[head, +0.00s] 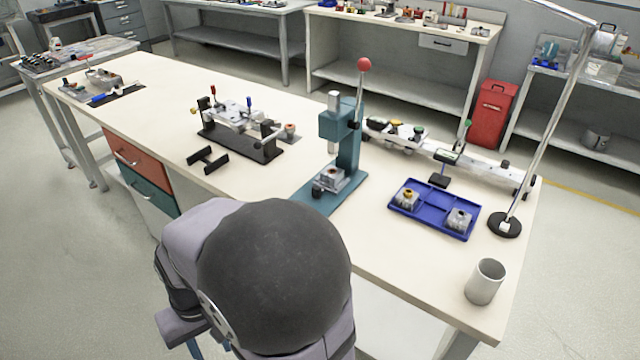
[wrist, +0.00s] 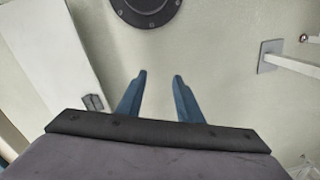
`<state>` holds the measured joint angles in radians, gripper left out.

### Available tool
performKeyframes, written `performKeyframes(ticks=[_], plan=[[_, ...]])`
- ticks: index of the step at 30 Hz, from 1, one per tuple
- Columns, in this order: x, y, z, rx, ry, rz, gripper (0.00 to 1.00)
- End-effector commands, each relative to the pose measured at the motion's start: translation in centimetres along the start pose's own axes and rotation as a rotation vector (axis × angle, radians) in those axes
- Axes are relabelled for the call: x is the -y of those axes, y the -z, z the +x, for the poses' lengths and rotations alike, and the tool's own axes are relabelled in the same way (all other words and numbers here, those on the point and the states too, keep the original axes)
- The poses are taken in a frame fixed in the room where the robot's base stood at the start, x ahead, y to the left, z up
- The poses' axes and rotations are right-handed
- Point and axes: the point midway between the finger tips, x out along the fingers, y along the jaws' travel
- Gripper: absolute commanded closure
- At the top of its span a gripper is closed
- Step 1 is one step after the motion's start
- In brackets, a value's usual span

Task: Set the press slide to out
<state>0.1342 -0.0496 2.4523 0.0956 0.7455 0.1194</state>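The teal press (head: 347,150) stands upright on the workbench, with a red ball (head: 364,65) on its lever. At its base is a small grey slide block (head: 333,179) with a reddish part on top and a dark knob (head: 317,190) at its front left. I cannot tell how far out the slide sits. My gripper (wrist: 159,80) shows in the wrist view with its two blue fingers apart and nothing between them. It points down at the floor, away from the press.
A blue tray (head: 434,222) with two small grey parts lies right of the press. A grey cup (head: 485,281), a lamp base (head: 505,225) and a long rail fixture (head: 440,153) stand farther right. A clamp fixture (head: 240,140) and black bracket (head: 208,160) lie to the left.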

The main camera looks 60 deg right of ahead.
Motion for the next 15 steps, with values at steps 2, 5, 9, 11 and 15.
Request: performKeyframes(ticks=[2, 5, 9, 11, 15], plan=[[-1.0, 2.4, -1.2, 0.004, 0.043, 0.21, 0.67], [-3.0, 5.9, -2.5, 0.009, 0.116, 0.522, 0.67], [-7.3, 11.0, -4.4, 0.02, 0.24, 0.98, 0.67], [-9.8, 13.0, -5.2, 0.024, 0.3, 1.174, 0.67], [-16.9, 16.9, -7.1, 0.037, 0.461, 1.608, 0.67]])
